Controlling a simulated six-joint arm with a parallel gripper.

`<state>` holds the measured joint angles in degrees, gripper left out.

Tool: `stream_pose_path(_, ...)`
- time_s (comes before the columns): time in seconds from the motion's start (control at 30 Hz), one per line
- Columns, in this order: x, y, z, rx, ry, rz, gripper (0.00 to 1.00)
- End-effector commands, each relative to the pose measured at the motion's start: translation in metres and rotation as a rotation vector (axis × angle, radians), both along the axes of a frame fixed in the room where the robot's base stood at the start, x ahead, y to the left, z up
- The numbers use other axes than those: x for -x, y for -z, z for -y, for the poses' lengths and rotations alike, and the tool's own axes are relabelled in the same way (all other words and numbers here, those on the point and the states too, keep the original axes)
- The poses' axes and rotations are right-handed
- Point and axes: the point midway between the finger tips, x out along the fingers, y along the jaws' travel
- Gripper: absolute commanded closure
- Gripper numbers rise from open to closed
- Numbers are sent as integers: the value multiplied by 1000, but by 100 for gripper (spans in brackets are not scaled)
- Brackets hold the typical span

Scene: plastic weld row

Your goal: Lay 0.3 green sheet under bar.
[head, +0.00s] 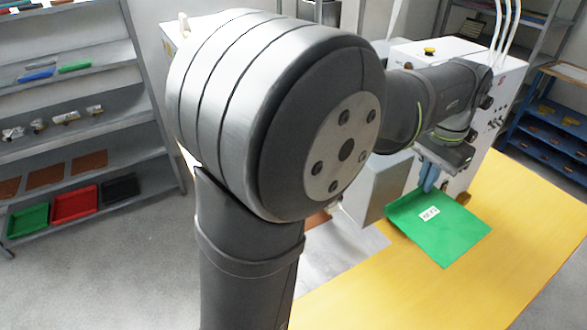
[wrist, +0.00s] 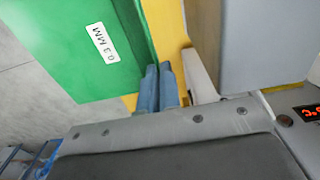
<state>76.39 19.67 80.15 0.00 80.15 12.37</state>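The green sheet (head: 455,232) with a white label shows in the head view above the yellow table, beside the white machine. In the wrist view the green sheet (wrist: 60,40) fills the upper left, and its label reads 0.3 MM. My gripper (head: 430,182) is at the sheet's back edge in the head view. In the wrist view my gripper (wrist: 158,75) has its blue fingers close together on the sheet's edge. A grey block (wrist: 265,45), part of the machine, stands right of the fingers. I cannot make out the bar with certainty.
The white machine (head: 470,70) stands on the yellow table (head: 440,285), whose front right is clear. A silvery sheet (head: 340,258) lies left of the green one. Shelves (head: 95,120) with trays stand at left, and a blue rack (head: 550,125) at right. My arm hides the middle.

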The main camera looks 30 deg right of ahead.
Motion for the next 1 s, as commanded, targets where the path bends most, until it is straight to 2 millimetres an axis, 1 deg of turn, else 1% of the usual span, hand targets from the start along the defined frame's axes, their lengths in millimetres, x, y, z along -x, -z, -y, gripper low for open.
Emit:
stream_pose_path(0.03,-12,-23,-13,8,-1,2,100)
stream_pose_path(0.1,-26,-49,-32,7,8,2,100)
stream_pose_path(0.17,-38,-70,-50,7,14,2,100)
stream_pose_path(0.23,-53,-94,-75,7,16,3,100)
stream_pose_path(0.3,-69,-111,-100,5,11,3,100)
stream_pose_path(0.33,-76,-116,-111,4,7,2,100)
stream_pose_path(0.43,-99,-123,-138,0,-24,0,100)
stream_pose_path(0.57,-133,-114,-164,-3,-100,-2,100)
stream_pose_path(0.67,-164,-97,-180,-5,-183,-3,100)
stream_pose_path(0.77,-198,-72,-194,-6,-286,-4,100)
stream_pose_path(0.8,-212,-60,-201,-7,-330,-5,100)
stream_pose_path(0.87,-232,-40,-211,-8,-402,-6,100)
stream_pose_path(0.9,-247,-26,-218,-7,-452,-6,100)
stream_pose_path(0.97,-268,-4,-231,-8,-530,-6,100)
stream_pose_path(1.0,-281,12,-240,-8,-582,-6,100)
